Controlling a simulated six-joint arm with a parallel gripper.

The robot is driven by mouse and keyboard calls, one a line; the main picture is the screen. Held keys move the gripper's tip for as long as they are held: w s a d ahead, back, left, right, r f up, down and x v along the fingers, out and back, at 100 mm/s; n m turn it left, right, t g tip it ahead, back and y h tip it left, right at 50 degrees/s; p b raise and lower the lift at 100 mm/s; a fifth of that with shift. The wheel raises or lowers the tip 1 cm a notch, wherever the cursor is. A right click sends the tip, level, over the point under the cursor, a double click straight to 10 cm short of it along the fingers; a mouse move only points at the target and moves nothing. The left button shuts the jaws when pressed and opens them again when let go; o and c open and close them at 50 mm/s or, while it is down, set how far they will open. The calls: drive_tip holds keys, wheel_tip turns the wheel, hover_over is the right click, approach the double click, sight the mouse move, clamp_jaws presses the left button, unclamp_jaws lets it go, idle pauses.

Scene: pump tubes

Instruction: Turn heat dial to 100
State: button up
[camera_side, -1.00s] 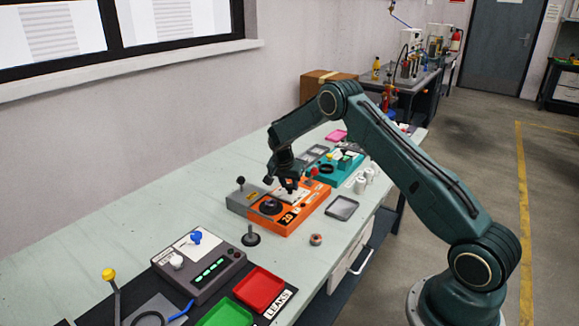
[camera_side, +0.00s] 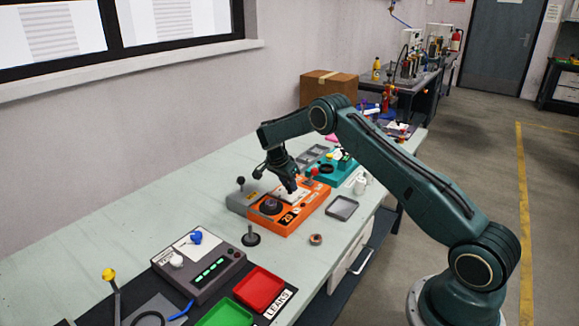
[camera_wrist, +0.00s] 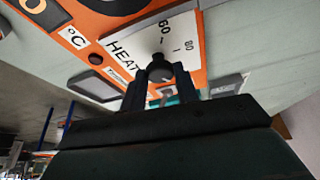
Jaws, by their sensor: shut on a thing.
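The heat dial is a dark knob (camera_wrist: 160,69) on a white scale plate (camera_wrist: 150,38) marked HEAT, with 60 and 80 readable in the wrist view. The plate is on the orange unit (camera_side: 284,224). My gripper (camera_wrist: 161,82) is shut on the knob, with one dark finger on each side of it. In the side view my gripper (camera_side: 291,188) reaches down at a slant to the orange unit and hides the knob. The 100 mark and the knob's exact setting cannot be made out.
A larger black dial (camera_side: 270,206) is on the same unit. A grey box with a black-knobbed lever (camera_side: 241,184) stands to its left, a teal unit (camera_side: 337,172) behind. A grey tray (camera_side: 342,207) lies to the right.

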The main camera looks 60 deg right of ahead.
drive_tip(key=o, duration=0.9)
drive_tip(key=shift+o, duration=0.2)
drive_tip(key=shift+r, duration=0.1)
drive_tip(key=v, duration=1.3)
drive_tip(key=shift+a+r, duration=0.2)
drive_tip(key=shift+r, duration=0.05)
drive_tip(key=shift+r, duration=0.15)
